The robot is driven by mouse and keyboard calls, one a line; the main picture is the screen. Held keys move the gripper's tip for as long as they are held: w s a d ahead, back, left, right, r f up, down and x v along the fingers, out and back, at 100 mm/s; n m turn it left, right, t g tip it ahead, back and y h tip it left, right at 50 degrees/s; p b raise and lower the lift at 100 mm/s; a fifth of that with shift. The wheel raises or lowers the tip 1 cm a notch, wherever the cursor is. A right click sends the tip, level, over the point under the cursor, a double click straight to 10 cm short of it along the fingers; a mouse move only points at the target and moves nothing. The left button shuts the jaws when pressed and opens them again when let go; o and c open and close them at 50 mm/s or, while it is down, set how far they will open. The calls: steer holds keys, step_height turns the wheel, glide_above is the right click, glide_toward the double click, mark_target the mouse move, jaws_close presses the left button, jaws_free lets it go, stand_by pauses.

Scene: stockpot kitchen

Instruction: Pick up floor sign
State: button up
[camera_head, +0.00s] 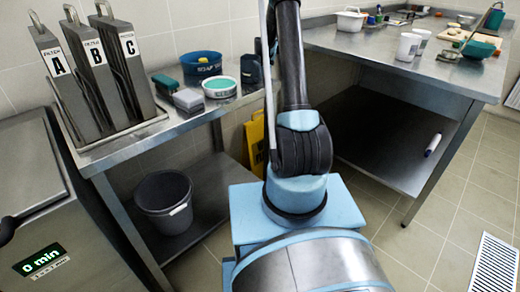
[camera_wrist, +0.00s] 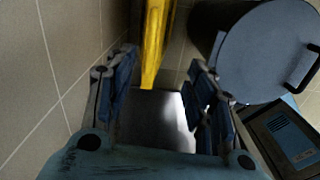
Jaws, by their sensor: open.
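The floor sign (camera_head: 255,143) is a yellow panel with dark markings. In the head view it stands behind my arm, between the two steel tables, and my arm hides part of it. In the wrist view the yellow sign (camera_wrist: 154,42) shows as a narrow upright strip, seen nearly edge-on. My gripper (camera_wrist: 162,62) is open, with one blue finger on each side of the picture's middle. The sign's near end lies in line with the gap between the fingers. I cannot tell whether either finger touches it. My gripper cannot be made out in the head view.
In the wrist view a tiled surface is on the left, and a round grey lid with a dark handle (camera_wrist: 265,55) is close on the right. In the head view a grey bucket (camera_head: 165,203) sits on the left table's lower shelf, and the right table (camera_head: 440,68) holds several items.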

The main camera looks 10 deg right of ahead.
steer(key=w+f, duration=0.1)
steer(key=f, duration=0.1)
steer(key=n, duration=0.1)
glide_toward(259, 117)
steer(key=f, duration=0.6)
steer(key=shift+s+d+f, duration=0.1)
steer(key=shift+d, duration=0.25)
steer(key=shift+s+a+f, duration=0.1)
steer(key=shift+a+f, duration=0.05)
steer(key=shift+f, duration=1.25)
steer(key=shift+s+a+f, duration=0.1)
steer(key=shift+f, duration=1.3)
jaws_close()
